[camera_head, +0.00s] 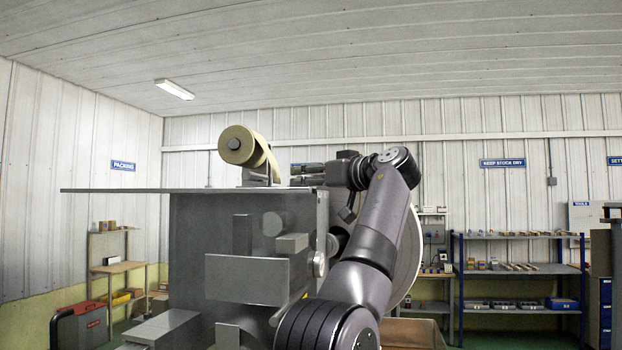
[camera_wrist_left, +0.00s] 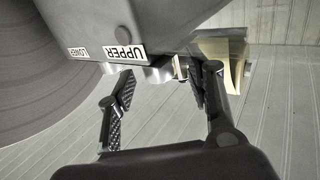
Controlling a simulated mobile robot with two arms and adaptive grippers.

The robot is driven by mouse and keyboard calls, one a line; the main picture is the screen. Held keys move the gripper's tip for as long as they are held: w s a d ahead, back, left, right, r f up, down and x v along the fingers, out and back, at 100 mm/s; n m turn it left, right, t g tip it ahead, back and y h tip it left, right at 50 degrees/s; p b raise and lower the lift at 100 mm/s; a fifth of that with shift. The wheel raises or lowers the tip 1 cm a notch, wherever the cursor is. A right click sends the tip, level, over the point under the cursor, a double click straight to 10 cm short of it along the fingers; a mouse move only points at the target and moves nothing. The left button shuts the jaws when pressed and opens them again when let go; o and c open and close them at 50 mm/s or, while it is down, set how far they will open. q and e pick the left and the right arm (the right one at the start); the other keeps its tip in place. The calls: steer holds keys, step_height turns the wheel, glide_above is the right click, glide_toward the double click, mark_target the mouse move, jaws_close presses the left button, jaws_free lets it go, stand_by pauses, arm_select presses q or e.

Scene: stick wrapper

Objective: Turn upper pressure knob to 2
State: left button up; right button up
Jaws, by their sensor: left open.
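The wrapper machine (camera_head: 245,240) is a grey cabinet with a flat top plate. In the left wrist view, its panel carries an upside-down UPPER label (camera_wrist_left: 124,52) and a LOWER label (camera_wrist_left: 79,52). A small metallic part, seemingly the upper knob (camera_wrist_left: 156,73), shows just beside the UPPER label, partly hidden at the panel edge. My left gripper (camera_wrist_left: 161,80) is open, one finger on each side of that part; I cannot tell whether they touch it. In the head view the left gripper (camera_head: 308,174) is by the machine's top right. The knob's setting is not readable. My right gripper is not in view.
A cream film roll (camera_head: 237,145) sits on the machine's top; pale film (camera_wrist_left: 235,72) shows beside the fingers in the wrist view. A large pale disc (camera_head: 411,260) stands behind my arm. Shelves (camera_head: 515,268) line the back wall. A round metal knob (camera_head: 319,264) is on the machine's right side.

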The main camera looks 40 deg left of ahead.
arm_select(q)
steer(key=s+d, duration=0.1)
steer(key=d, duration=1)
steer(key=shift+s+d, duration=0.2)
steer(key=shift+d, duration=0.15)
